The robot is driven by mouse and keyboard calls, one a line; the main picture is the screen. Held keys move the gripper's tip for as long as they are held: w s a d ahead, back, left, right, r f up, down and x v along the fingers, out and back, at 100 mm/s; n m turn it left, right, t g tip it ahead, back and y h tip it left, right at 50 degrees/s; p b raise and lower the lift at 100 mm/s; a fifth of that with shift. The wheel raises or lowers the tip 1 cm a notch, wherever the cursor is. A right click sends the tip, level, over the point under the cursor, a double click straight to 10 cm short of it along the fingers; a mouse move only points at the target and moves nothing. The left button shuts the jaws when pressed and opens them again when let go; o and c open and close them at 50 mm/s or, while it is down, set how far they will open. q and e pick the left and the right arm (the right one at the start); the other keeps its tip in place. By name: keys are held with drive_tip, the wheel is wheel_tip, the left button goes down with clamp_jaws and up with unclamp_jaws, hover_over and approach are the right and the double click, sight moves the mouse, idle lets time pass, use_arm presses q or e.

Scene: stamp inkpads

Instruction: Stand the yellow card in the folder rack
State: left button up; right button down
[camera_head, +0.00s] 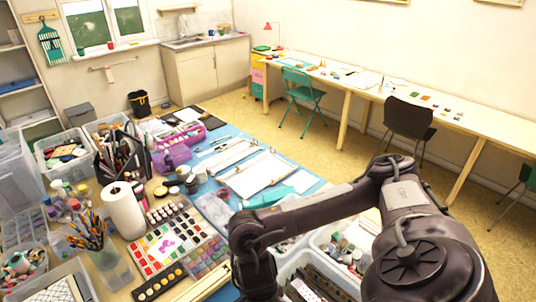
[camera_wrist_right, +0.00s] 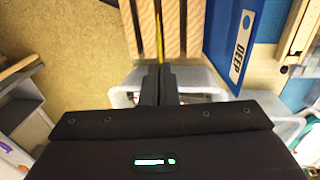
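In the right wrist view, the yellow card (camera_wrist_right: 159,36) shows edge-on as a thin yellow strip. It lines up with the narrow gap between the fingers of my right gripper (camera_wrist_right: 159,70), which are closed on its near end. The strip runs between the pale wooden slats of the folder rack (camera_wrist_right: 174,30). How deep the card sits in the slot, and whether it touches the bottom, I cannot tell. In the head view my right arm reaches in from the right and bends down past the bottom edge; its gripper is out of that picture. My left gripper is in neither view.
A blue folder (camera_wrist_right: 217,38) labelled DEEP is right of the rack. Clear bins (camera_wrist_right: 125,84) lie beneath the gripper. In the head view, the table is crowded with a paint palette (camera_head: 166,246), a paper towel roll (camera_head: 124,212) and brush jars. White sheets (camera_head: 257,174) lie farther back.

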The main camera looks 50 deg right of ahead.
drive_tip(key=shift+s+f+b, duration=0.25)
drive_tip(key=shift+f+b, duration=1.4)
drive_tip(key=shift+s+f+b, duration=0.2)
drive_tip(key=shift+f+b, duration=1.4)
drive_tip(key=shift+f, duration=0.1)
drive_tip(key=shift+s+f+b, duration=0.25)
drive_tip(key=shift+f+b, duration=1.4)
drive_tip(key=c, duration=2.2)
unclamp_jaws()
drive_tip(key=c, duration=1.6)
unclamp_jaws()
drive_tip(key=shift+r, duration=0.1)
drive_tip(key=shift+w+r+p, duration=0.2)
drive_tip(key=shift+r+p, duration=1.05)
drive_tip(key=shift+p, duration=0.1)
drive_tip(key=shift+w+r+p, duration=0.15)
drive_tip(key=shift+r+p, duration=1.05)
drive_tip(key=shift+p, duration=0.1)
